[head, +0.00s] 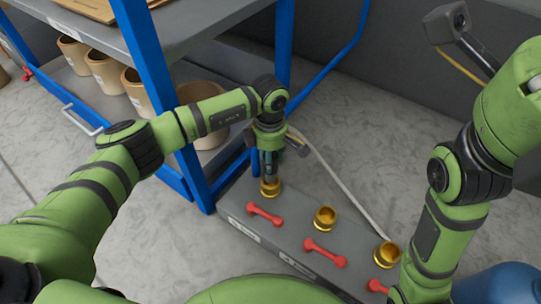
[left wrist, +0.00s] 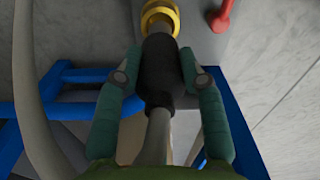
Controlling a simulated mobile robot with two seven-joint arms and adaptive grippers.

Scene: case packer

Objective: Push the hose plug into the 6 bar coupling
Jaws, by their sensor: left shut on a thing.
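My left gripper (head: 269,163) points down over the far-left brass coupling (head: 270,188) on a grey block (head: 292,243). In the left wrist view, its two green fingers are shut on the dark sleeve of the hose plug (left wrist: 159,75). The plug's pale metal tip points at the yellow coupling ring (left wrist: 173,11) and overlaps its opening. I cannot tell how deep the tip sits. The grey hose (left wrist: 155,138) runs back between the fingers. Two more brass couplings, a middle one (head: 325,218) and a right one (head: 388,254), stand on the block. The block's labels are unreadable. My right gripper is out of view.
Red handles (head: 265,214) lie in front of the couplings, one by each. A blue-framed shelf (head: 150,80) with brown pots stands left, close to my left arm. A pale hose (head: 340,184) runs across toward the right coupling. Grey floor behind the block is open.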

